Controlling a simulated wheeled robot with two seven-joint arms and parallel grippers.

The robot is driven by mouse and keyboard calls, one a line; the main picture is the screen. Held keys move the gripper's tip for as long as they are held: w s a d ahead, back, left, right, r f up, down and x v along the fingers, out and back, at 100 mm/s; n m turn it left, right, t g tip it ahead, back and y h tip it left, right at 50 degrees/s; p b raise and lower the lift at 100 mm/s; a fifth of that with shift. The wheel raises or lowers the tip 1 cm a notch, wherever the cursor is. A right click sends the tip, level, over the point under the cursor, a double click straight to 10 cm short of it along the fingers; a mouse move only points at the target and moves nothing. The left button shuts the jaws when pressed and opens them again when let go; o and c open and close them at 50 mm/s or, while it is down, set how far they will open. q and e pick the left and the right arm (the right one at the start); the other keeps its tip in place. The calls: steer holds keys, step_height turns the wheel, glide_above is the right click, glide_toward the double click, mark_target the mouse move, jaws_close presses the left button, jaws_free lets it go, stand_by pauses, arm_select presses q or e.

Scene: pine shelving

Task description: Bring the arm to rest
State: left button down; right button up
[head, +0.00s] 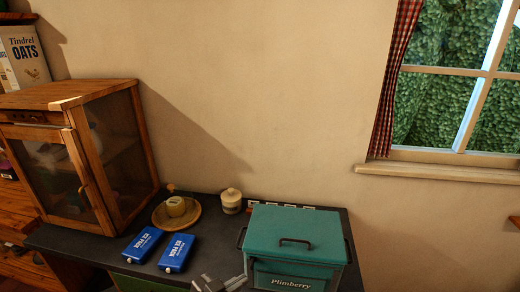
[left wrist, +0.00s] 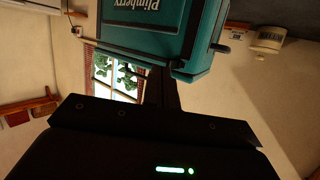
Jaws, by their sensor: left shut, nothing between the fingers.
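My left gripper (head: 222,284) shows at the bottom edge of the head view, just left of the teal bin's front. Only its grey end is in the picture. It is shut with nothing held. My right gripper is in neither view.
The teal Plimberry bin (head: 296,238) stands on the dark counter (head: 88,241), with two blue packs (head: 177,252), a wooden plate (head: 160,216) holding a cup and a lidded jar (head: 231,201). A wooden cabinet (head: 117,160) stands left; a window (head: 460,80) is right.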

arm_select(q)
steer(key=s+a+f+n+g+y, duration=0.45)
steer(key=s+a+f, duration=0.25)
steer(key=s+a, duration=0.4)
steer(key=s+a+f+n+g+y, duration=0.3)
steer(key=s+a+f+y, duration=0.4)
steer(key=s, duration=0.6)
step_height(320, 180, down, 30)
steer(key=s+a+h+b, duration=0.1)
steer(key=h+b, duration=0.1)
steer(key=b, duration=0.1)
steer(key=s+a+f+g+b, duration=0.2)
steer(key=s+a+f, duration=0.1)
steer(key=s+f, duration=1.3)
steer(key=shift+s+f+m+y, duration=0.15)
steer(key=shift+f+m+y, duration=0.2)
steer(key=shift+f, duration=0.05)
